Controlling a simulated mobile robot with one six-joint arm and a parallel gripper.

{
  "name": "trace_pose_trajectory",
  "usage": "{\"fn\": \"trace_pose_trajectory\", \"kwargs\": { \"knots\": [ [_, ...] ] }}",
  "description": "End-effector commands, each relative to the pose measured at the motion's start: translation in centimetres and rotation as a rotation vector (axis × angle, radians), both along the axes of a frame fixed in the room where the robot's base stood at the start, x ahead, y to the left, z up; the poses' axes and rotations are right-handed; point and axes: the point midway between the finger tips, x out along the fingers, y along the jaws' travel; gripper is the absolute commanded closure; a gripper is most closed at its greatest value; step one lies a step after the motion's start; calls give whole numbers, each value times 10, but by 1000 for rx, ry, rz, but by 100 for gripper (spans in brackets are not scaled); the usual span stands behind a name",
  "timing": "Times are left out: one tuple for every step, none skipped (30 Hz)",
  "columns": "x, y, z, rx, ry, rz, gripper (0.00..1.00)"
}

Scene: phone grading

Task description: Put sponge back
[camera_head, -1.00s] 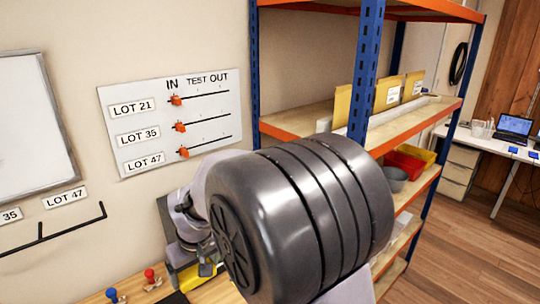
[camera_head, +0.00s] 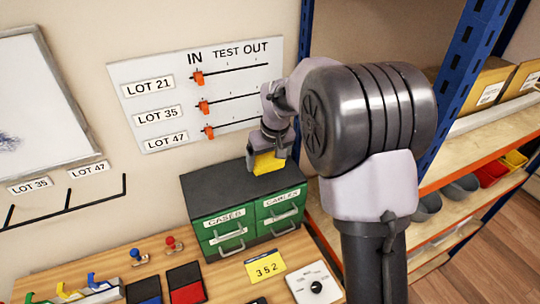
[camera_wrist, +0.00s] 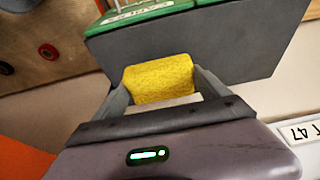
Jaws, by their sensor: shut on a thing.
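The yellow sponge (camera_head: 268,163) is in my gripper (camera_head: 266,156), between its two fingers. In the head view it is at the top of the green drawer cabinet (camera_head: 228,213), over the dark top (camera_head: 215,180) near the right back. The wrist view shows the sponge (camera_wrist: 160,80) between both fingers of my gripper (camera_wrist: 162,88), with the dark cabinet top (camera_wrist: 220,50) beyond it. I cannot tell whether the sponge touches the top. The cabinet drawers carry labels such as CASES and CABLES and are shut.
The wooden bench (camera_head: 80,262) holds a yellow 352 card (camera_head: 265,266), a white dial box (camera_head: 314,286), red and blue pads and small stamps. A blue-orange shelf rack (camera_head: 480,165) stands at the right. The LOT slider board (camera_head: 235,85) hangs behind. The cabinet top is otherwise clear.

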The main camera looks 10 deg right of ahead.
Motion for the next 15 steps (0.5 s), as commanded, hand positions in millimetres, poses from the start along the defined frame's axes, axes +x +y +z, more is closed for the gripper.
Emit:
{"fn": "trace_pose_trajectory", "kwargs": {
  "knots": [
    [9, -4, 0, 0, 1, -1, 53],
    [13, -6, 0, 0, 0, -1, 53],
    [17, -7, -1, 0, 0, 0, 53],
    [20, -8, -1, 0, 0, 0, 53],
    [23, -10, -2, 0, 1, 0, 53],
    [27, -12, -2, 0, 1, 0, 53],
    [30, -13, -5, 0, 1, 0, 53],
    [28, -13, -13, 0, 4, 0, 53],
    [28, -12, -22, 1, 4, 1, 53],
    [28, -12, -28, 0, 3, 0, 53],
    [28, -12, -34, 0, 4, 0, 53],
    [28, -12, -38, 1, 2, 0, 53],
    [28, -12, -39, 1, 1, 0, 53],
    [28, -12, -39, 0, 1, 0, 53],
    [28, -12, -38, 0, 0, 0, 53]
  ]
}}
